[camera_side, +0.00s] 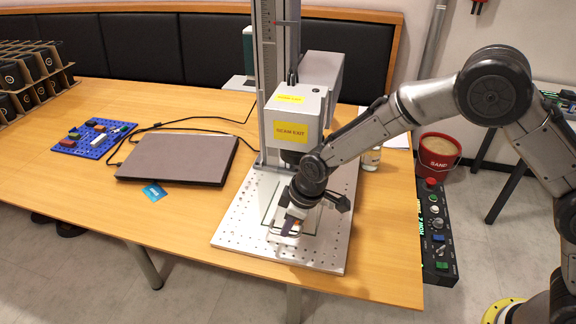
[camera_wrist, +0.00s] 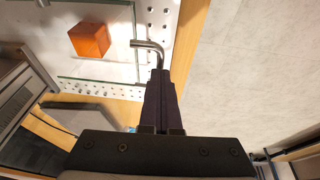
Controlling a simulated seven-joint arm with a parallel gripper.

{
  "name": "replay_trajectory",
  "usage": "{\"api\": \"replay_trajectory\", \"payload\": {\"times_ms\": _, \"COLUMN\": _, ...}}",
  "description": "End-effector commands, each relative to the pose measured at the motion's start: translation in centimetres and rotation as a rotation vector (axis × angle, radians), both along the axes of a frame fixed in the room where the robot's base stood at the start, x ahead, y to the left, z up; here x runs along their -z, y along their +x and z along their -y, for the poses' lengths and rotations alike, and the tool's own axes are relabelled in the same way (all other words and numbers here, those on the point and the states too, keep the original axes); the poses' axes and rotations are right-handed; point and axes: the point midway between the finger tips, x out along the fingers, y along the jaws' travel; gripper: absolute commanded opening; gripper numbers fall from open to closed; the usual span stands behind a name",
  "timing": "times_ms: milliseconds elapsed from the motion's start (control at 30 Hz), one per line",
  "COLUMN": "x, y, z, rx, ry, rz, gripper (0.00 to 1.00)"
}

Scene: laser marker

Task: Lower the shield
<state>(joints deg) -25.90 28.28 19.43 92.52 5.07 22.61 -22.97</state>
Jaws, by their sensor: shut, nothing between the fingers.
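The shield is a clear pane with greenish edges, low over the machine's base plate; its edge shows in the wrist view (camera_wrist: 100,82) and faintly in the side view (camera_side: 268,205). I cannot tell its exact height. A bent metal handle (camera_wrist: 150,44) sits at its right edge in the wrist view. My gripper (camera_side: 290,228) is shut and empty, pointing down over the front of the plate. In the wrist view, its dark fingertips (camera_wrist: 161,72) overlap the handle's near end; contact is unclear. An orange block (camera_wrist: 89,40) lies in the pane's area. My wrist hides part of the shield in the side view.
The laser marker's head (camera_side: 298,112) and column stand behind my wrist, above the perforated base plate (camera_side: 240,238). A closed laptop (camera_side: 178,158) and a blue card (camera_side: 155,191) lie to the left. A control box (camera_side: 436,232) stands to the right.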

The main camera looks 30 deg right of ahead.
Motion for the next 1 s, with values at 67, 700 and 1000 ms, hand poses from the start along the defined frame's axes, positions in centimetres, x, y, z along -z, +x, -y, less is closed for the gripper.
{"api": "replay_trajectory", "payload": {"times_ms": 67, "x": 0.8, "y": -0.5, "z": 0.2, "rx": -0.001, "ry": -0.008, "rz": -0.017, "gripper": 0.00}}
{"api": "replay_trajectory", "payload": {"times_ms": 700, "x": -10.8, "y": -2.2, "z": 0.6, "rx": 0.000, "ry": 0.001, "rz": 0.003, "gripper": 0.00}}
{"api": "replay_trajectory", "payload": {"times_ms": 1000, "x": -13.4, "y": -3.0, "z": 1.1, "rx": 0.001, "ry": 0.000, "rz": 0.000, "gripper": 0.00}}
